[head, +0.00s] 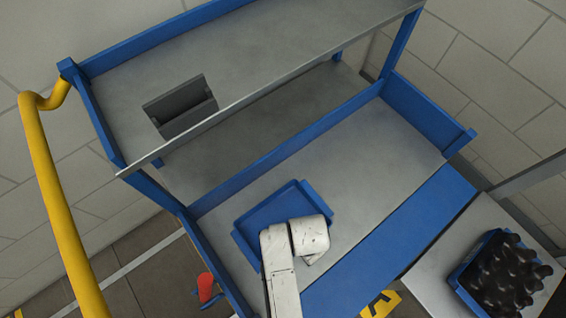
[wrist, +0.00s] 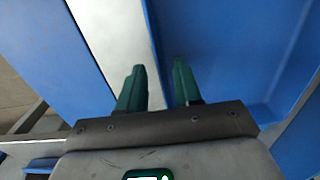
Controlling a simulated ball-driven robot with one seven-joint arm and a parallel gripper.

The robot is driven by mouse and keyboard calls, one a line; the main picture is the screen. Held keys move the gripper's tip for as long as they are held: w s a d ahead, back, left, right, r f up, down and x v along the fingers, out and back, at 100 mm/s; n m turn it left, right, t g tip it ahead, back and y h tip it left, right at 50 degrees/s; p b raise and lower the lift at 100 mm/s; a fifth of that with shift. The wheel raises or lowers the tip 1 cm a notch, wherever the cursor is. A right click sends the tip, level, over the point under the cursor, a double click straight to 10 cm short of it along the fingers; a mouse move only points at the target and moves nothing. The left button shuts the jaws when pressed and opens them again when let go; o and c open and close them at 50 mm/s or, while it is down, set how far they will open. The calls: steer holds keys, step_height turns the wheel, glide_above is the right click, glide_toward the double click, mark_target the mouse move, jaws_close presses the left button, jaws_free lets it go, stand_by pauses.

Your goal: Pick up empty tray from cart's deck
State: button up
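The empty blue tray (head: 268,212) lies on the grey deck (head: 385,150) of the blue-framed cart. My white arm covers its lower right part in the head view. The tray (wrist: 230,45) fills the upper right of the wrist view, its inside bare. My gripper (wrist: 158,82) is open, with its two green fingers apart. The tray's side edge runs up between the fingers in the picture, one finger over the tray side and the other towards the grey deck strip (wrist: 105,35). I cannot tell how deep the fingers reach. The fingers are hidden in the head view.
An upper grey shelf (head: 270,35) with a dark grey bin (head: 180,107) overhangs the back of the deck. The cart's blue front edge (head: 400,240) borders the deck. A grey table (head: 430,270) at right holds a crate of dark bottles (head: 505,275). A yellow handle (head: 50,180) stands at left.

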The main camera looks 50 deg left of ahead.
steer(key=shift+f, duration=0.8)
steer(key=shift+c, duration=0.2)
jaws_close()
